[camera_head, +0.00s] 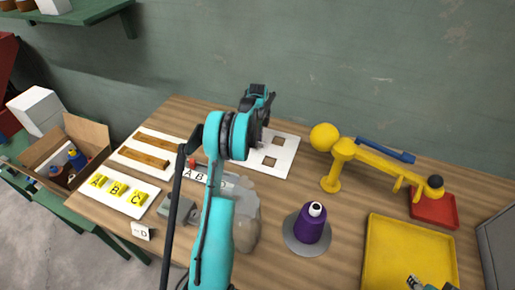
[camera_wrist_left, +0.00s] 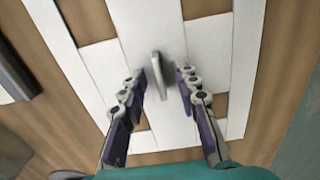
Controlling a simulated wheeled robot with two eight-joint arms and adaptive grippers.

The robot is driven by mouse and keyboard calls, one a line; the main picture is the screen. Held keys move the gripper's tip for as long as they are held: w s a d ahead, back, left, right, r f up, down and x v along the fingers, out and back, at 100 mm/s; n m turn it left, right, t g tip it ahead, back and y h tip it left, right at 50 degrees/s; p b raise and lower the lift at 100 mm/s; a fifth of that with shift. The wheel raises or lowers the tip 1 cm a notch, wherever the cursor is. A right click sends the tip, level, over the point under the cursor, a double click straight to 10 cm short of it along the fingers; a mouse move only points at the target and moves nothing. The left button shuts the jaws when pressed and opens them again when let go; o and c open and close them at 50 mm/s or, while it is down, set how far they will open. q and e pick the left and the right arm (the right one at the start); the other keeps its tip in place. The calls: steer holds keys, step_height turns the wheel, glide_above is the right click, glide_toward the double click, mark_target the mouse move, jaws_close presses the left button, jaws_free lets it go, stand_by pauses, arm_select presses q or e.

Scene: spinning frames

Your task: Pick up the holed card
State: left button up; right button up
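The holed card (camera_head: 283,158) is a white sheet with square cut-outs showing the wooden table, lying flat near the back in the head view. It fills much of the left wrist view (camera_wrist_left: 205,62), with a small grey upright tab (camera_wrist_left: 158,72) near its middle. My left gripper (camera_wrist_left: 161,85) is open over the card, its two fingers on either side of the tab with gaps visible. In the head view my left arm hides part of the card and most of the gripper. A bit of my right gripper (camera_head: 418,284) shows at the bottom right edge; its fingers are unclear.
A purple cone (camera_head: 311,224) on a grey disc, a yellow tray (camera_head: 375,245), a yellow stand (camera_head: 343,150) and a red tray (camera_head: 434,210) are to the right. Lettered yellow pieces (camera_head: 117,189), wooden strips (camera_head: 143,158) and a grey lump (camera_head: 246,215) are to the left.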

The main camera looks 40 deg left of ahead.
arm_select(q)
jaws_close()
